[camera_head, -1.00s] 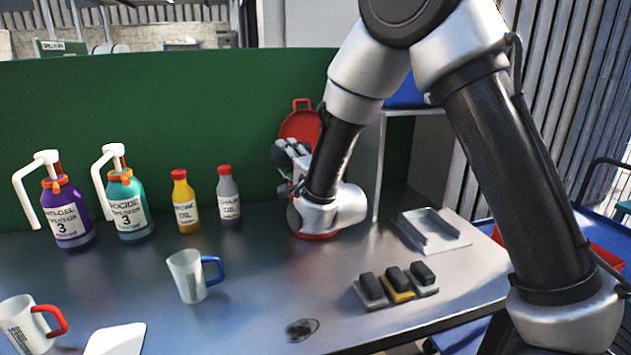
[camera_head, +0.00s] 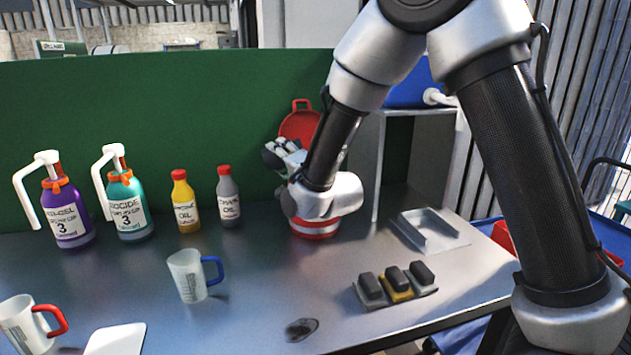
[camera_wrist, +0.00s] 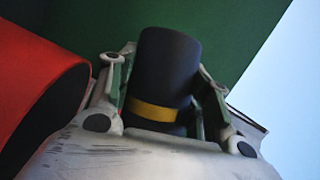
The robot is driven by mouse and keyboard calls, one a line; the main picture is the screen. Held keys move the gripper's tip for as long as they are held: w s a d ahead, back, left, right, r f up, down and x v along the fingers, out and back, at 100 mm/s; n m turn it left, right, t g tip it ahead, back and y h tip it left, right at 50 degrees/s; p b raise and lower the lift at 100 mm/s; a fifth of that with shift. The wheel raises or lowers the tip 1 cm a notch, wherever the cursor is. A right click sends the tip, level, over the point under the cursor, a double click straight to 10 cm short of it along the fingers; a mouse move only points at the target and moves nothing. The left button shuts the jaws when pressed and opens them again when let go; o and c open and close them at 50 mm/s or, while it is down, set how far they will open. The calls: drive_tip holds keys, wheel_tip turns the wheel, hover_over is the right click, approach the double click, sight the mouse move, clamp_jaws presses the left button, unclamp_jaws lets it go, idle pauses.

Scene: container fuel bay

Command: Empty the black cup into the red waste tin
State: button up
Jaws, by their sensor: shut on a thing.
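The black cup (camera_wrist: 167,70) with a yellow band shows in the wrist view between the fingers of my gripper (camera_wrist: 160,92), which is shut on it. In the head view my gripper (camera_head: 282,154) is above and left of the red waste tin (camera_head: 318,232), close to its raised red lid (camera_head: 299,124). My arm covers the tin's upper part, so its mouth is hidden. In the wrist view the red tin (camera_wrist: 35,75) is close on the left.
A yellow oil bottle (camera_head: 185,205) and a grey bottle (camera_head: 228,200) stand left of the tin. A blue-handled jug (camera_head: 187,277) stands in front. A green panel (camera_head: 150,90) stands behind.

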sight(270, 165)
drive_tip(key=shift+w+a+f, duration=0.1)
drive_tip(key=shift+w+f, duration=0.05)
drive_tip(key=shift+f, duration=0.1)
drive_tip(key=shift+a+f+n, duration=0.2)
drive_tip(key=shift+a+n, duration=0.2)
drive_tip(key=shift+a, duration=0.05)
drive_tip(key=r+n+g+h, duration=0.1)
drive_tip(key=n, duration=0.1)
drive_tip(key=shift+d+r+n, duration=0.1)
drive_tip(key=shift+r+n, duration=0.05)
drive_tip(key=shift+n, duration=0.15)
drive_tip(key=shift+d+f+n+g+h, duration=0.1)
drive_tip(key=shift+f+n+g+h, duration=0.3)
drive_tip(key=shift+n, duration=0.4)
drive_tip(key=shift+r+n+h, duration=0.3)
drive_tip(key=shift+n, duration=0.3)
drive_tip(key=a+f+n+h, duration=0.1)
drive_tip(key=n, duration=0.1)
drive_tip(key=a+f+n+g+h, duration=0.1)
drive_tip(key=a+n, duration=0.1)
drive_tip(key=shift+f, duration=0.25)
drive_tip(key=shift+a+f+n+h, duration=0.2)
drive_tip(key=shift+f+n+h, duration=0.2)
drive_tip(key=shift+f, duration=0.15)
drive_tip(key=shift+a+f+n+h, duration=0.2)
drive_tip(key=shift+f+n+h, duration=0.1)
drive_tip(key=shift+f+h, duration=0.15)
drive_tip(key=shift+f, duration=0.1)
